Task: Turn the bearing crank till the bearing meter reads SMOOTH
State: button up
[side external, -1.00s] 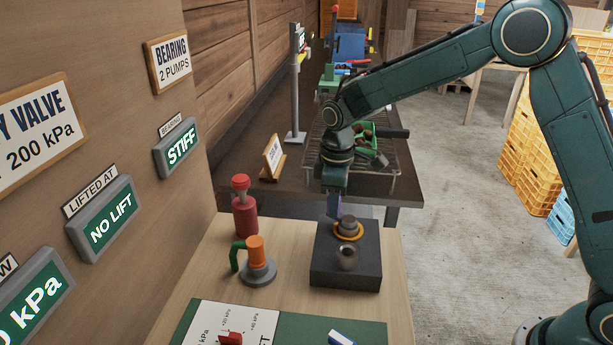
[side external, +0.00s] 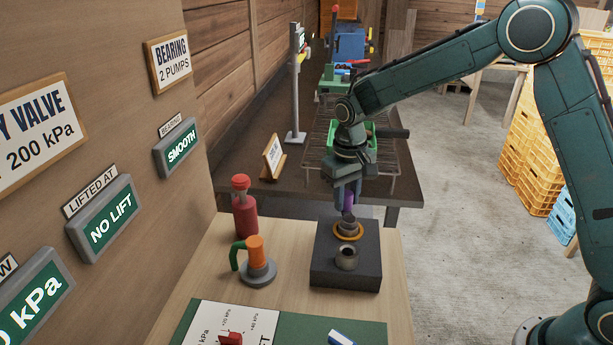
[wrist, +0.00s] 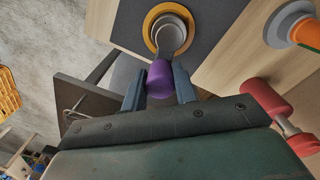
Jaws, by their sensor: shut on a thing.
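The bearing meter (side external: 180,150) on the left wall reads SMOOTH. The bearing crank's purple grip (side external: 348,201) is between the fingers of my gripper (side external: 346,205), which is shut on it. In the wrist view the purple grip (wrist: 160,80) sits between my two blue-grey fingertips (wrist: 160,88). The grey crank arm and hub (wrist: 170,33) with an orange ring reach out beyond it. The crank stands on a dark square block (side external: 345,275) on the wooden bench. A round grey cup-like part (side external: 347,258) is at the front of that block.
A red bottle-shaped item (side external: 244,210) and an orange pump with a green handle (side external: 256,262) stand left of the block. A BEARING 2 PUMPS sign (side external: 171,60) hangs above the meter. A wire rack with a green crate (side external: 372,140) is behind.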

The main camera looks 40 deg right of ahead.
jog(key=shift+d+m, duration=0.15)
jog(key=shift+m, duration=0.15)
jog(key=o, duration=1)
jog(key=shift+c, duration=0.2)
jog(key=shift+r, duration=0.1)
notch_tip(320, 180, up, 14)
jog(key=shift+a, duration=0.2)
